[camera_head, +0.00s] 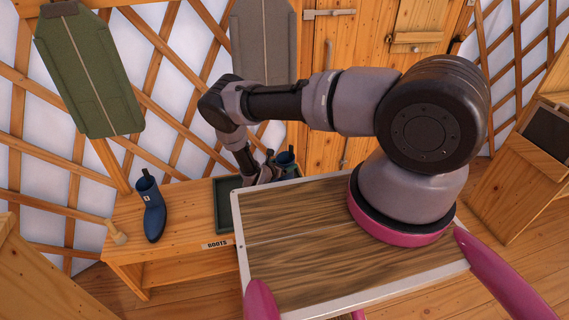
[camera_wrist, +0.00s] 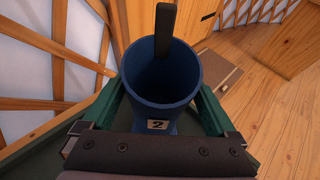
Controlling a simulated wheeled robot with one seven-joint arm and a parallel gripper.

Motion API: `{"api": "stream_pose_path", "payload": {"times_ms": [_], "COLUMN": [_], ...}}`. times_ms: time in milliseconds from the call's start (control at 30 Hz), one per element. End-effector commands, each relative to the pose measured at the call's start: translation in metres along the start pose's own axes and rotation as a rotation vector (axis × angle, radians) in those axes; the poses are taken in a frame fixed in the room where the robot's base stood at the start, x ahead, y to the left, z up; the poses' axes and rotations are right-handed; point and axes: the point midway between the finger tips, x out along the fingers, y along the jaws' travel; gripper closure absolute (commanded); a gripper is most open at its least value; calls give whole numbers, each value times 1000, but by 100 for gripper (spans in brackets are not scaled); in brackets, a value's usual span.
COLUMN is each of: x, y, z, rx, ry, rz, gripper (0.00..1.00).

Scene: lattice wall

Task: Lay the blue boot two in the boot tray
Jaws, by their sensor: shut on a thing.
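The blue boot two (camera_wrist: 160,85) shows in the wrist view with its open top facing the camera, a "2" label on its near side and a dark pull strap on its far side. My gripper (camera_wrist: 160,108) is shut on it, with a finger on each side. In the head view, the top of this boot (camera_head: 286,158) shows just beyond my gripper (camera_head: 270,172). The dark green boot tray (camera_head: 223,203) lies on the wooden bench, partly hidden by my arm. The boot is at the tray; its foot is hidden, so I cannot tell whether it touches the tray.
Another blue boot (camera_head: 151,208) stands upright on the bench (camera_head: 185,229), left of the tray. A wooden peg (camera_head: 117,234) is at the bench's left end. A lattice wall (camera_head: 60,165) rises behind. A wooden cabinet (camera_head: 530,150) stands at the right.

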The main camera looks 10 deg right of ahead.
Motion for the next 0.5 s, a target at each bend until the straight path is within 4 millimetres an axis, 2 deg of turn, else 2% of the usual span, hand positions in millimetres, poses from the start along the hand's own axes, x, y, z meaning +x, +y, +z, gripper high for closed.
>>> {"api": "stream_pose_path", "payload": {"times_ms": [500], "x": [2], "y": [0], "z": [-2], "rx": [0], "ry": [-1], "rz": [0], "gripper": [100]}}
